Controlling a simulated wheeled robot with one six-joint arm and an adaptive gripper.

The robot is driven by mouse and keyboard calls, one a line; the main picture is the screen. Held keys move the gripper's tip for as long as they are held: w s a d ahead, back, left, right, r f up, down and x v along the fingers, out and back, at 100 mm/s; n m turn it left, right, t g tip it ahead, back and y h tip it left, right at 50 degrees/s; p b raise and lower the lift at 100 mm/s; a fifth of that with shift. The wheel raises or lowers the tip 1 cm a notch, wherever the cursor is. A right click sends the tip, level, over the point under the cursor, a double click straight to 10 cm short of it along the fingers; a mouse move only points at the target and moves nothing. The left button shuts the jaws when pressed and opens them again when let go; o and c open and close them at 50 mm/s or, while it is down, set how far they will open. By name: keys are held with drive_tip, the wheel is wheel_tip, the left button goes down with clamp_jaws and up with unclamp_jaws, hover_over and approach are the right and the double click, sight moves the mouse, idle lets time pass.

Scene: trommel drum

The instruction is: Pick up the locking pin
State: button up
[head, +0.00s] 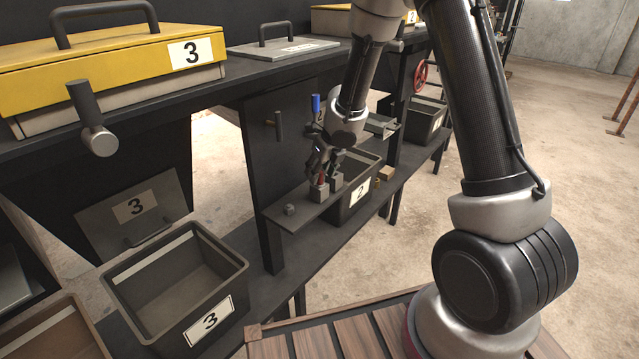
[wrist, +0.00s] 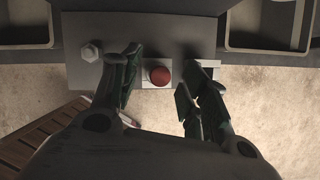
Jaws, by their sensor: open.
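The locking pin appears to be the red-topped piece (head: 320,181) standing in a small grey block on the narrow dark shelf (head: 296,222). In the wrist view its round red head (wrist: 160,76) shows between the fingers, nearer the left one. My gripper (head: 325,168) is open and pointed down over the pin, with one finger on each side. My gripper also shows in the wrist view (wrist: 157,88), with nothing held. I cannot tell whether a finger touches the head. The pin's shaft is hidden.
A second grey block (head: 336,181) stands close to the pin. A hex-headed bolt (wrist: 91,52) is left of the fingers. Bin 2 (head: 361,192) is right of the shelf, and bin 3 (head: 207,322) is at front left. A blue-handled piece (head: 316,103) stands behind my gripper.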

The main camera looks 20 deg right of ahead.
drive_tip(key=shift+x, duration=0.8)
clamp_jaws()
drive_tip(key=shift+r, duration=0.2)
